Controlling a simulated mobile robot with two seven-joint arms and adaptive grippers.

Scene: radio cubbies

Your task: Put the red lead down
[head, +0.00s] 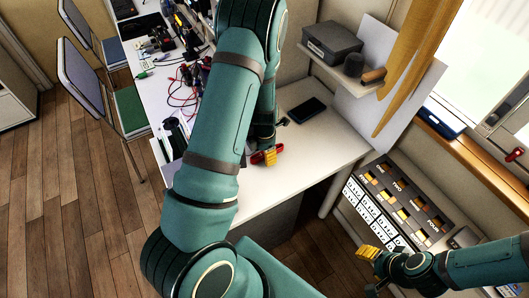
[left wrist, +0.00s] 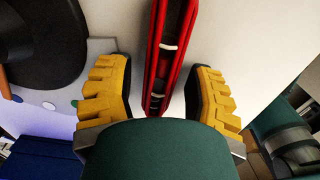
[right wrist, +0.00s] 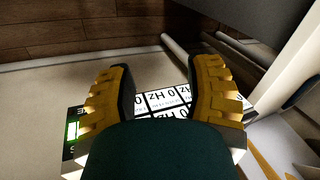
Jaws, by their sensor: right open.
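The red lead (left wrist: 158,75) shows in the left wrist view as a long red piece with pale bands. It runs between the two yellow fingers of my left gripper (left wrist: 162,98), with a gap on each side. In the head view the red lead (head: 277,153) is a small red patch on the white desk (head: 310,150), beside the left gripper's (head: 267,157) yellow fingers. My arm hides part of this area. My right gripper (head: 367,254) is open and empty, in front of the labelled cubby unit (head: 380,187); its spread fingers show in the right wrist view (right wrist: 163,95).
A black phone-like object (head: 307,110) lies on the desk. A grey box (head: 332,42) stands on the small shelf above. Tangled red leads (head: 185,85) and tools lie at the desk's far left. The desk's front right is clear.

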